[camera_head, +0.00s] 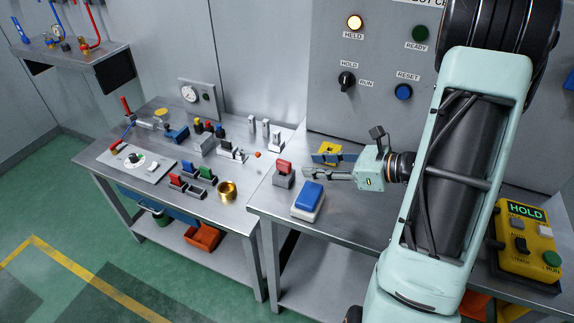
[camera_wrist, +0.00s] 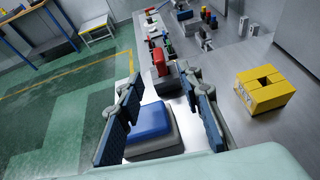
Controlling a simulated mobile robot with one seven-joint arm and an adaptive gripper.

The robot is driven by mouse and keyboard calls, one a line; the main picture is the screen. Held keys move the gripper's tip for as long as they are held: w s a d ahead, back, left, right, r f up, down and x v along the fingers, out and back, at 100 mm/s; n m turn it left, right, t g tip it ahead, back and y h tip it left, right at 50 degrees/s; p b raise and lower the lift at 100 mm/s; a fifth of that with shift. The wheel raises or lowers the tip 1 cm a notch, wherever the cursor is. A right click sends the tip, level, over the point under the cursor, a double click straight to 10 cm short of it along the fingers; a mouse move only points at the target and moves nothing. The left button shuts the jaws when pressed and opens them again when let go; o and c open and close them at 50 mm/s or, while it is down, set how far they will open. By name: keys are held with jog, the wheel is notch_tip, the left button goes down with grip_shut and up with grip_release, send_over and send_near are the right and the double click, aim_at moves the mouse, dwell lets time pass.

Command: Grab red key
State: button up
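A red key (camera_head: 284,166) stands upright in a small grey block (camera_head: 283,180) near the left edge of the right-hand bench. It also shows in the wrist view (camera_wrist: 160,60), ahead of my fingers. My gripper (camera_head: 315,166) is open, to the right of the red key and apart from it. In the wrist view my gripper (camera_wrist: 163,82) has its two blue-padded fingers spread wide with nothing between them. Another red-topped piece (camera_head: 176,180) sits in a row with green and blue ones on the left bench.
A blue-topped white block (camera_head: 308,197) lies just below my fingers, also in the wrist view (camera_wrist: 150,125). A yellow block (camera_wrist: 264,90) is to the right. A brass cup (camera_head: 227,190) and several small parts stand on the left bench. A HOLD control box (camera_head: 528,240) is at right.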

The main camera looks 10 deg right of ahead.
aim_at(286, 162)
jog(key=x, duration=0.5)
jog(key=shift+s, duration=0.1)
jog(key=shift+r+p+x, duration=0.15)
jog(key=shift+p+x, duration=0.3)
jog(key=shift+x, duration=0.9)
jog(key=shift+r+p+x, duration=0.1)
jog(key=shift+p+x, duration=0.35)
jog(key=shift+x, duration=0.95)
jog(key=shift+a, duration=0.1)
jog(key=shift+c, duration=0.5)
grip_shut()
